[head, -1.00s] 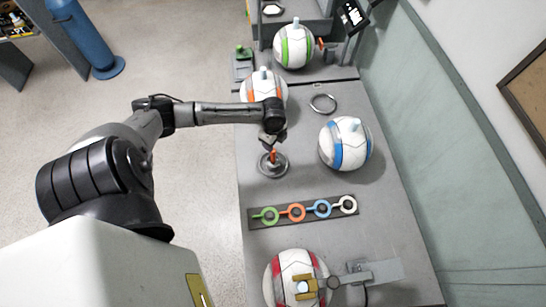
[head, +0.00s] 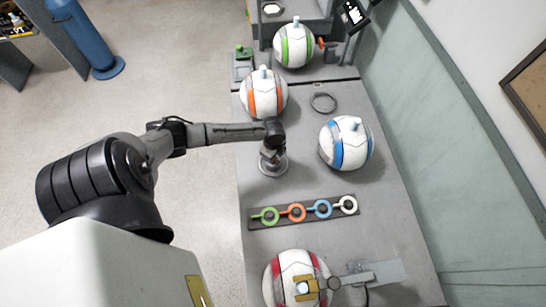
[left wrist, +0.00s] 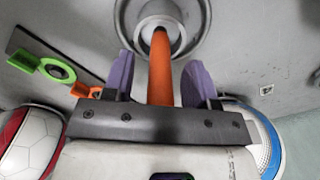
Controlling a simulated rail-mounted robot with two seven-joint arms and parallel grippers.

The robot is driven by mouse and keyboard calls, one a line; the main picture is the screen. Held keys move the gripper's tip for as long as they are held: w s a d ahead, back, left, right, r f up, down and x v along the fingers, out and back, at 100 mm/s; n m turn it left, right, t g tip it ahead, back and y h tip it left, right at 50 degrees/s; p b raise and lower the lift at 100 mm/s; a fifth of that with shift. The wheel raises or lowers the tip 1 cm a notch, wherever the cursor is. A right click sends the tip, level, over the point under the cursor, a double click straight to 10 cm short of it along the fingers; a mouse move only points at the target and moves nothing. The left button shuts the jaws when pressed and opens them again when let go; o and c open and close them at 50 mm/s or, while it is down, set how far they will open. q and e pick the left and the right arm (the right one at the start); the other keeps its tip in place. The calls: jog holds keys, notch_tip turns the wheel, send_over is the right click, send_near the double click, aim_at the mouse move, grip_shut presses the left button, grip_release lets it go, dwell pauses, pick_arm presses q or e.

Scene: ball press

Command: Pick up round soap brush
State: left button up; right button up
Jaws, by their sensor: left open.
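The round soap brush (head: 284,168) stands on the grey table, its round grey base mostly visible under my left gripper in the head view. In the left wrist view its orange handle (left wrist: 162,68) rises from the round metal base. My left gripper (head: 270,154) is directly above the brush, pointing down. In the left wrist view the purple fingers of the left gripper (left wrist: 160,74) are open, one on each side of the orange handle, with gaps visible on both sides. My right gripper is not in view.
An orange-striped ball (head: 264,92) lies behind the gripper and a blue-striped ball (head: 345,143) to its right. A rack of coloured rings (head: 303,211) lies in front. A dark ring (head: 323,102) and green-striped ball (head: 294,45) are farther back. A red ball (head: 284,268) is at the front.

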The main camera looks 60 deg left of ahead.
pick_arm(q)
jog(key=shift+f, duration=0.1)
grip_shut()
dwell(0.5)
